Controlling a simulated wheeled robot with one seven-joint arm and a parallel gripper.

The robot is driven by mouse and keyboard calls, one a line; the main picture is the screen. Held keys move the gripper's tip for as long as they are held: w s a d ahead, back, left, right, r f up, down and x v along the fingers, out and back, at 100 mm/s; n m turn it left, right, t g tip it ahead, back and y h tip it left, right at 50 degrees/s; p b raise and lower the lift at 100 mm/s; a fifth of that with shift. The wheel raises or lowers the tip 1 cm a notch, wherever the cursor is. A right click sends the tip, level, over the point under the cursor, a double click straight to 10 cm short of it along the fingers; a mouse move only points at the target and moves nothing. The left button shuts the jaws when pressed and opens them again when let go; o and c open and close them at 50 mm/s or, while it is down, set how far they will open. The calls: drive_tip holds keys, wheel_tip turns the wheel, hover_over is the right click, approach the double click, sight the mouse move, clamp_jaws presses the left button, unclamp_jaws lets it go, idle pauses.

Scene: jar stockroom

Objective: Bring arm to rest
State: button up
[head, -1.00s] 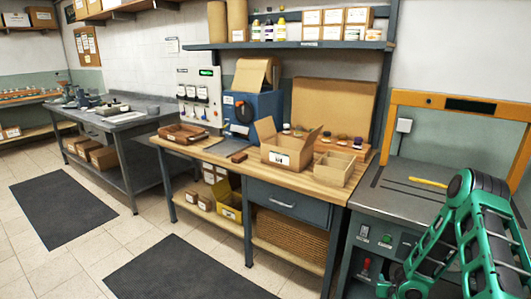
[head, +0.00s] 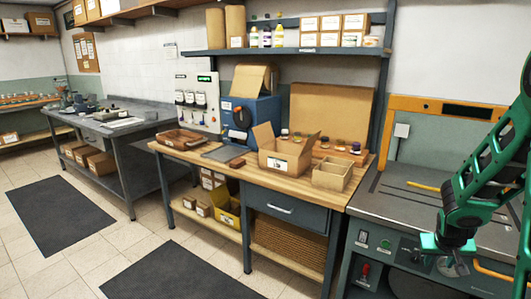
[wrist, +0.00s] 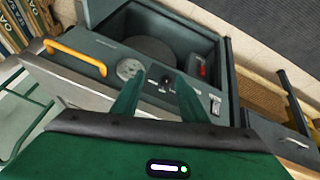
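My gripper (head: 455,262) hangs at the right of the head view, in front of the grey machine bench (head: 400,215). My green arm reaches down to it from the right edge. In the wrist view my gripper (wrist: 158,88) shows two green fingers standing apart with nothing between them. Beyond the fingers lie the bench's control panel with a gauge (wrist: 130,69), a yellow handle (wrist: 76,57) and an open dark recess (wrist: 160,38). The fingertips are hard to make out in the head view.
A wooden worktable (head: 300,185) stands left of the machine bench. It carries an open cardboard box (head: 284,160), a smaller box (head: 331,175) and several jars. A yellow-orange frame (head: 440,103) rises behind the machine. Floor mats (head: 180,272) lie on open tiles to the left.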

drive_tip(key=s+a+r+g+y, duration=0.1)
drive_tip(key=s+a+r, duration=0.3)
drive_tip(key=s, duration=0.6)
drive_tip(key=s+a+r+m+g+y, duration=0.1)
drive_tip(key=s+a+r, duration=0.3)
drive_tip(key=s, duration=0.6)
drive_tip(key=s+a+r+m+g+y, duration=0.1)
drive_tip(key=s+a+r, duration=0.3)
drive_tip(key=s, duration=0.6)
wheel_tip(320, 180, up, 2)
drive_tip(key=shift+a+r+g+y, duration=0.15)
drive_tip(key=shift+a+g+y, duration=0.05)
drive_tip(key=shift+g+y, duration=0.45)
drive_tip(key=shift+w+f, duration=0.25)
drive_tip(key=shift+w, duration=0.35)
drive_tip(key=shift+o, duration=0.5)
